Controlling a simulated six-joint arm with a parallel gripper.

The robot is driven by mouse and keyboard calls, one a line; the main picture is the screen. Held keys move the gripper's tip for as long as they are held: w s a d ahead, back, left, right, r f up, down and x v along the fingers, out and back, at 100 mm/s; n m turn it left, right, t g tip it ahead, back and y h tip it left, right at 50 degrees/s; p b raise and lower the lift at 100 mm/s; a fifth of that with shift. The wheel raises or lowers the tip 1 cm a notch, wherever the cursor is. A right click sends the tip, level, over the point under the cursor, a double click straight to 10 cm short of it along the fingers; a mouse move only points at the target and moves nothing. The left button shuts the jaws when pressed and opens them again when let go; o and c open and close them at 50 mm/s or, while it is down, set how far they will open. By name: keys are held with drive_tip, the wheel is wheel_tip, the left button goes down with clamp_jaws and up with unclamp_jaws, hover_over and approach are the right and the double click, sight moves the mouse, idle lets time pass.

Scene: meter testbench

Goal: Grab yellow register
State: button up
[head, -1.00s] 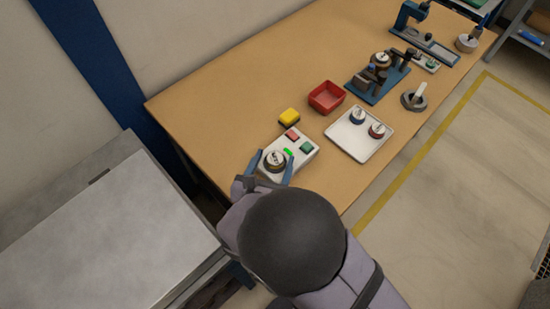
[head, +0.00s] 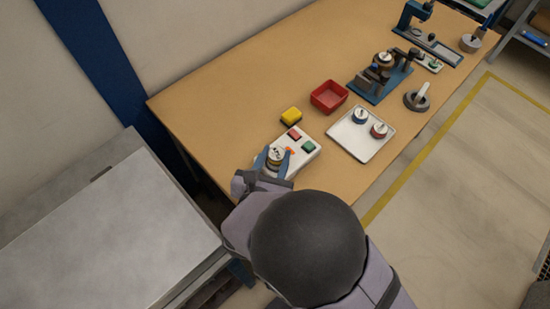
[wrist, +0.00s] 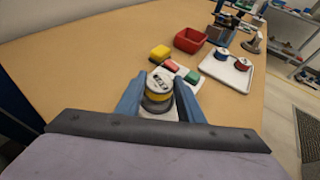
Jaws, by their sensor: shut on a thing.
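The yellow register (wrist: 158,97) is a short round unit with a pale, marked top face, a yellow band and a dark lower part. It also shows in the head view (head: 275,157), at the near-left end of a white test box (head: 309,150). My gripper (wrist: 158,90) is shut on the register, one blue finger on each side. The register looks upright. Its underside is hidden, so I cannot tell whether it still touches the box.
A yellow block (head: 291,116) and a red bin (head: 329,97) stand behind the box. A white tray (head: 362,153) with a blue and a red register is to the right. Blue fixtures (head: 378,88) stand farther back. The table's left part is clear.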

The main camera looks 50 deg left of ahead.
sight(276, 159)
wheel_tip(276, 159, up, 8)
drive_tip(key=shift+r, duration=0.1)
idle(0.4)
